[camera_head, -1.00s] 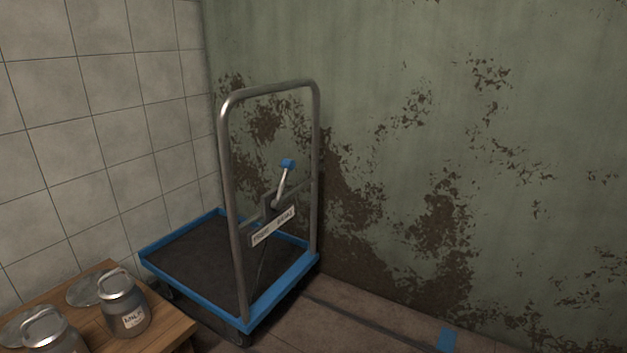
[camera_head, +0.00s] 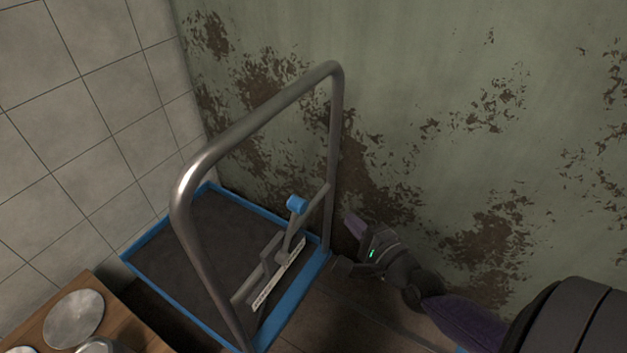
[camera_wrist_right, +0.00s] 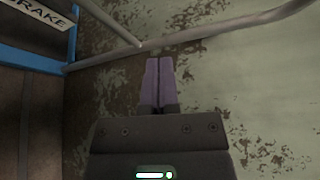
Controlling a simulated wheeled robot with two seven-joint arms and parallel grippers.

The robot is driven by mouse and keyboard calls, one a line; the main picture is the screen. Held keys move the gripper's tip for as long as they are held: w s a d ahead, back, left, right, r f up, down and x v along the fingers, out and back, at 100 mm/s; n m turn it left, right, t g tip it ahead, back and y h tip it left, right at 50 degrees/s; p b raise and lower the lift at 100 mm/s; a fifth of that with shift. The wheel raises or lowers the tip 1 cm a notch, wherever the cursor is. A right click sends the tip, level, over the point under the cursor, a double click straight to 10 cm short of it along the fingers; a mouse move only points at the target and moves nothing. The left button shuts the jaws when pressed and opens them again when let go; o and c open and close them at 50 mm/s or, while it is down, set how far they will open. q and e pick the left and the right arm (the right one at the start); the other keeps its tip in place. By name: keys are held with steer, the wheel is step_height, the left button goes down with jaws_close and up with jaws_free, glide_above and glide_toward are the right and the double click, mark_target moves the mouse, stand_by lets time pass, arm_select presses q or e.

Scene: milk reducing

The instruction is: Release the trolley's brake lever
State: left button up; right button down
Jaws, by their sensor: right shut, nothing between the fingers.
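The brake lever (camera_head: 288,238) is a short grey arm with a blue knob (camera_head: 297,204) on top. It is mounted on the crossbar of the trolley's tubular handle, above a white label plate (camera_head: 279,275). The knob points upward in the head view. My right gripper (camera_head: 352,224), with purple fingers, is right of the handle frame, apart from the lever. It is shut and empty, and its fingers lie together in the right wrist view (camera_wrist_right: 157,63). That view shows the label (camera_wrist_right: 33,14) but not the lever. My left gripper is out of view.
The trolley's handle tube (camera_head: 196,252) stands between me and the platform, and crosses the right wrist view (camera_wrist_right: 225,28). The blue-rimmed platform (camera_head: 160,285) is empty. A peeling green wall (camera_head: 440,70) is close behind. A wooden table (camera_head: 35,335) with metal lids is at lower left.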

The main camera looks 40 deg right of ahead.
mark_target(290, 231)
steer(key=shift+s+a, duration=0.1)
steer(key=shift+s, duration=0.05)
steer(key=shift+f, duration=0.1)
steer(key=w+f+b, duration=0.2)
steer(key=w+b, duration=0.1)
steer(key=w, duration=0.7)
steer(key=a+r+p, duration=0.1)
steer(key=s+a+r+p, duration=0.1)
steer(key=a, duration=0.1)
steer(key=shift+f, duration=0.1)
steer(key=shift+a, duration=0.1)
